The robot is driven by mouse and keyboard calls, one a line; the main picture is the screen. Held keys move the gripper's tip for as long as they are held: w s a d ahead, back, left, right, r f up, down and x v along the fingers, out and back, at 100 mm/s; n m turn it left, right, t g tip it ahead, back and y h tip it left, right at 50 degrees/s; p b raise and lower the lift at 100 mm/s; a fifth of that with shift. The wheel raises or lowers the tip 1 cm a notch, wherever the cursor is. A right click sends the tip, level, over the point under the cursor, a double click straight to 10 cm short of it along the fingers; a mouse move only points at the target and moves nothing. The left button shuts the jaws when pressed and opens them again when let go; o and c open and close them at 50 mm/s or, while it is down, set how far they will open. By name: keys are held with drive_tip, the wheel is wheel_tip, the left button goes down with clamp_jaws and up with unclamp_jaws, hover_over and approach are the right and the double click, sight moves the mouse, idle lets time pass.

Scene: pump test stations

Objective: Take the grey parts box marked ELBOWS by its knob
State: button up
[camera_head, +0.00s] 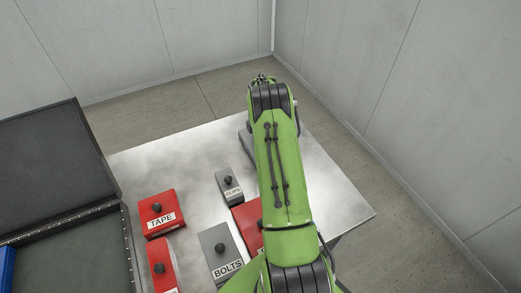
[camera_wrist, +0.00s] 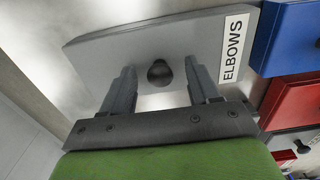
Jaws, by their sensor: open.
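The grey parts box marked ELBOWS (camera_wrist: 105,52) fills the middle of the wrist view, its white label (camera_wrist: 234,48) on the right edge. Its dark round knob (camera_wrist: 159,73) stands on the top face. My gripper (camera_wrist: 160,66) is open, with one finger on each side of the knob in the picture and a gap on both sides. I cannot tell whether the fingertips are down level with the knob. In the head view my green arm hides the gripper; a grey edge (camera_head: 246,144) beside the arm may be this box.
On the metal table (camera_head: 193,145) stand a red TAPE box (camera_head: 155,207), a grey CLIPS box (camera_head: 227,179), a grey BOLTS box (camera_head: 213,242) and other red boxes. A blue box (camera_wrist: 287,38) and a red box (camera_wrist: 292,101) sit close to the ELBOWS box. An open black case (camera_head: 50,165) is at left.

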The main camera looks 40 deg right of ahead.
clamp_jaws()
idle(0.3)
idle(0.3)
